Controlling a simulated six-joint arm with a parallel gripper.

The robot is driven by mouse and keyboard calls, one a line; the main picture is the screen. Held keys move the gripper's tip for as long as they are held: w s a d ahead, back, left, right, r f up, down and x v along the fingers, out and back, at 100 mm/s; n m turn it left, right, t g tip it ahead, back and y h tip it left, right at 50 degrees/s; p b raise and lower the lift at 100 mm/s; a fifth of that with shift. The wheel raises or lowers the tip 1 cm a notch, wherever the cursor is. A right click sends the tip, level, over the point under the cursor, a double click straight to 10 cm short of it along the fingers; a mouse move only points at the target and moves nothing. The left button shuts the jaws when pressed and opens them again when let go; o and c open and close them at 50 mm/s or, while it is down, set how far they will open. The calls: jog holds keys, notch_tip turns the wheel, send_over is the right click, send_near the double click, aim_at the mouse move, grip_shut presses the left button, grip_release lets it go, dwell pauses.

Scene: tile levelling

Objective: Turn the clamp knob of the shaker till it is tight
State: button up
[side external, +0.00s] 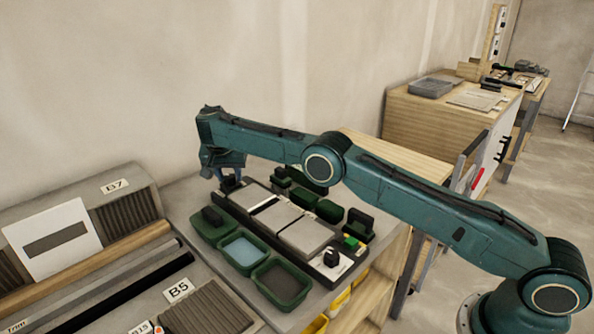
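A long dark device (297,265), which looks like the shaker, lies on the bench with pale grey tiles (304,235) on top. A small black knob (331,257) stands on a white plate at its near right end. My gripper (229,187) points down at the device's far left end, low over it. A dark shape shows at its fingertips; I cannot tell whether this is the clamp knob or part of the fingers. The finger gap is too small and dark to read.
Green trays stand along the device, one with bluish content (243,252) and one dark inside (281,284). A green button (350,243) and dark blocks sit at its right. My arm spans above the right side.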

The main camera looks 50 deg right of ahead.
jog(key=shift+o, duration=1.1)
jog(key=shift+s+a+r, duration=0.15)
jog(key=shift+a+r, duration=0.1)
jog(key=shift+r, duration=0.4)
jog(key=shift+s+a, duration=0.1)
jog(key=shift+s, duration=0.05)
jog(key=shift+s+a, duration=4.1)
jog(key=shift+a, duration=0.05)
jog(key=shift+w+d, duration=0.1)
